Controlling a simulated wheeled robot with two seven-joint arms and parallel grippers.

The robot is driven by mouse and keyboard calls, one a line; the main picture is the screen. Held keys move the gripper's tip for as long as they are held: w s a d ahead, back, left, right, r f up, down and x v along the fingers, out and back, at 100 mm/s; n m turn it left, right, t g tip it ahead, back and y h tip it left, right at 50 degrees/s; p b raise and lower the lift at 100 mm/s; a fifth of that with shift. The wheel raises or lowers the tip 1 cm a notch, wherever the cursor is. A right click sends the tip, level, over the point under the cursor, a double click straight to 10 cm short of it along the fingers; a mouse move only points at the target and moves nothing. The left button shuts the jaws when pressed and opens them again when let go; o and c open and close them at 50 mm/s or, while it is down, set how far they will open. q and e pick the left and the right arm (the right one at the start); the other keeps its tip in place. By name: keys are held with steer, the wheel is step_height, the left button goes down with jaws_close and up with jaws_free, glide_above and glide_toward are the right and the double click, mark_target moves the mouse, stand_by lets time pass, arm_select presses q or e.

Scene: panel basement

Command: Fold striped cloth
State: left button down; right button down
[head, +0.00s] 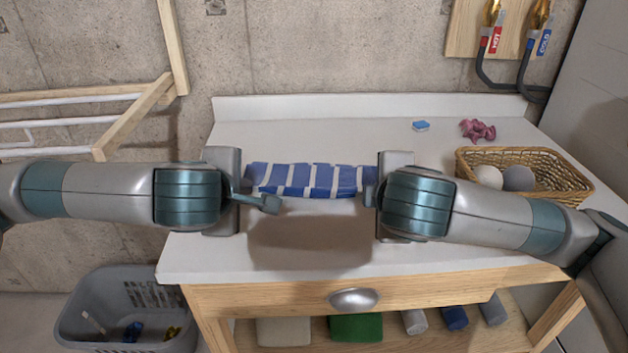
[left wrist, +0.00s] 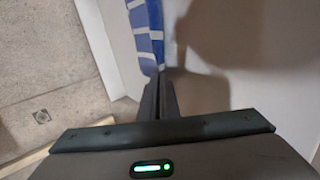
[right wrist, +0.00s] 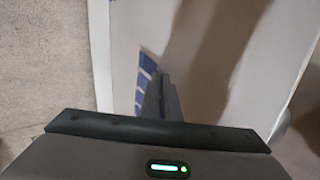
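The striped cloth (head: 310,180), blue with white stripes, is stretched between my two grippers over the white worktop, with a shadow below and in front of it. My left gripper (head: 262,200) is at the cloth's left end. In the left wrist view its fingers (left wrist: 160,92) are together, with the cloth (left wrist: 146,35) at their tips. My right gripper (head: 371,190) is at the right end. In the right wrist view its fingers (right wrist: 161,92) are close together, with a piece of the cloth (right wrist: 146,68) beside their tips. The gripped ends are partly hidden.
A wicker basket (head: 580,192) with balls stands at the worktop's right. A pink crumpled item (head: 478,130) and a small blue block (head: 421,126) lie behind. A grey laundry basket (head: 85,318) is on the floor at left. The worktop's front (head: 300,270) is clear.

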stand_by(0.3)
arm_select(q)
steer(key=c, duration=1.7)
jaws_free()
arm_select(e)
steer(key=c, duration=1.7)
jaws_free()
